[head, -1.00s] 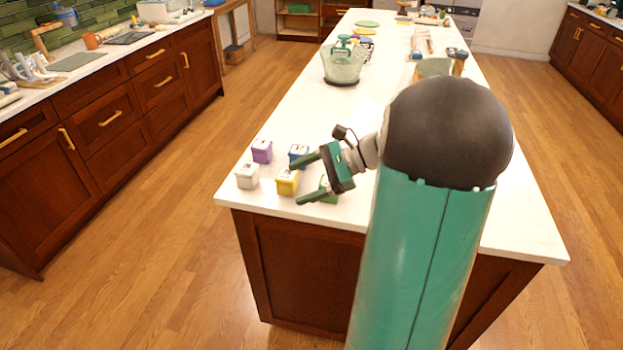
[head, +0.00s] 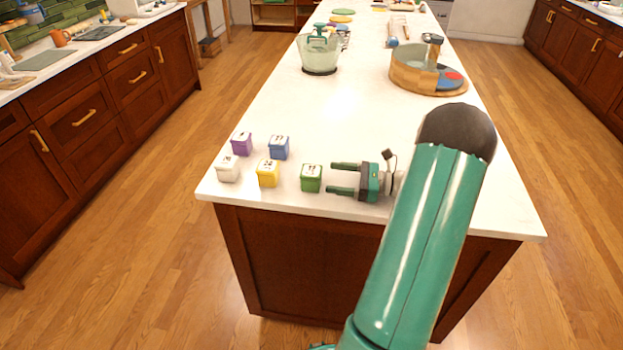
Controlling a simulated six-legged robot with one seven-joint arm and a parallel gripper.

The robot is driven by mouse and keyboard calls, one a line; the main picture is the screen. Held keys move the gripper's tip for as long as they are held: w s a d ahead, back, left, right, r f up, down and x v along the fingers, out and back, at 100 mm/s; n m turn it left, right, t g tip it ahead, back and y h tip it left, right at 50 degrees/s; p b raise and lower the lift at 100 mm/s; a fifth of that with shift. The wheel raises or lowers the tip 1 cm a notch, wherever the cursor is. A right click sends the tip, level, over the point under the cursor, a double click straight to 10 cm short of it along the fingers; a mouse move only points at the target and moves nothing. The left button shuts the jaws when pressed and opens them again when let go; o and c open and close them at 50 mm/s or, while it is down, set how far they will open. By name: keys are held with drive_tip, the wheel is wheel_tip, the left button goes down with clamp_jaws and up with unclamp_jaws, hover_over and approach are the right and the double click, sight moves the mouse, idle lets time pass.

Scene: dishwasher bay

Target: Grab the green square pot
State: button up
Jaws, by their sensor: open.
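The green square pot (head: 311,179) stands upright near the front edge of the white island counter, at the right end of a group of small square pots. My gripper (head: 338,178) is just to the right of it, low over the counter, with its two fingers pointing left toward the pot. The jaws are open and empty. The fingertips look apart from the pot, with a small gap between them.
Close by on the left stand a yellow pot (head: 268,173), a blue pot (head: 279,147), a white pot (head: 228,168) and a purple pot (head: 242,143). The middle counter (head: 350,120) is clear.

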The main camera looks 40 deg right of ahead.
sight(311, 174)
drive_tip(key=x, duration=0.7)
drive_tip(key=shift+w+a, duration=0.1)
drive_tip(key=shift+w, duration=0.1)
drive_tip(key=c, duration=1.1)
drive_tip(key=shift+c, duration=0.3)
drive_tip(key=shift+r, duration=0.15)
